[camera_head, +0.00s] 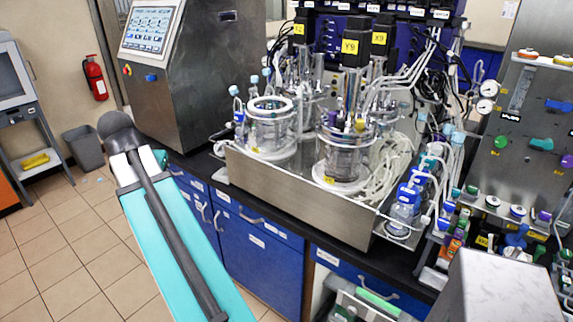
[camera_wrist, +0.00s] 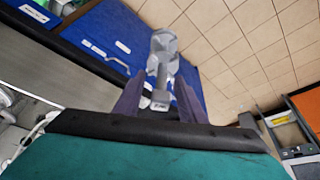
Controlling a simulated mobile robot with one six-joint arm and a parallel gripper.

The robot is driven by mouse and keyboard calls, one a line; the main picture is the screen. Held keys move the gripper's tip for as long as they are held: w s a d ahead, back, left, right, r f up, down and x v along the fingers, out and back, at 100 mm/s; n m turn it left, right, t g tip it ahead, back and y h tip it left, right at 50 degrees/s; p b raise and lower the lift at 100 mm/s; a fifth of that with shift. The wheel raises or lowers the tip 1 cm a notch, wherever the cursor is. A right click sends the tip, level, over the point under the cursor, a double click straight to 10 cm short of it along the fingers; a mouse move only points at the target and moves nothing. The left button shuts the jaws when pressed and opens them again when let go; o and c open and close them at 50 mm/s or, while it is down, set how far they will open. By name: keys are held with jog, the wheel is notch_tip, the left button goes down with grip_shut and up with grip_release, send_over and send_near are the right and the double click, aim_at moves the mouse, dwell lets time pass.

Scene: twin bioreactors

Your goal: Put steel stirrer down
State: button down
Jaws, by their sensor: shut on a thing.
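The steel stirrer (camera_wrist: 163,48) is grey, with a bladed shape at its far end. In the wrist view it sticks out from between the two dark fingers of my gripper (camera_wrist: 159,82), which is shut on it. A small white label shows near its held end. Behind it are blue cabinet fronts and tiled floor; no surface is seen touching it. In the head view my turquoise and dark arm shows at the left, but I cannot make out the gripper or the stirrer there.
The black bench (camera_head: 277,206) carries a steel tray (camera_head: 290,200) with two glass bioreactors, tubing and bottles. A steel cabinet with a screen (camera_head: 147,29) stands at its left end. Blue cabinets (camera_head: 256,243) lie below. A grey bin (camera_head: 83,148) stands on the open tiled floor.

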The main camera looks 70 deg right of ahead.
jog(key=s+d+r+m+g+p, duration=0.1)
jog(key=s+d+m, duration=0.4)
jog(key=s, duration=0.6)
jog(key=s+d+r+m+g+y+p, duration=0.1)
jog(key=s+d+r+m, duration=0.4)
jog(key=s, duration=0.5)
jog(key=s+d+r+m+g+y+p, duration=0.1)
jog(key=s+d+r+m+g, duration=0.2)
jog(key=s+d+m, duration=0.3)
jog(key=s+d, duration=0.1)
jog(key=s, duration=0.4)
jog(key=shift+s+d+r+g+p, duration=0.3)
jog(key=shift+d+p, duration=0.05)
jog(key=shift+d, duration=0.05)
jog(key=w+d+f+b, duration=0.1)
jog(key=w+d, duration=0.2)
jog(key=d, duration=1.1)
jog(key=shift+d+f+b, duration=0.2)
jog(key=shift+b, duration=0.15)
jog(key=shift+d, duration=0.15)
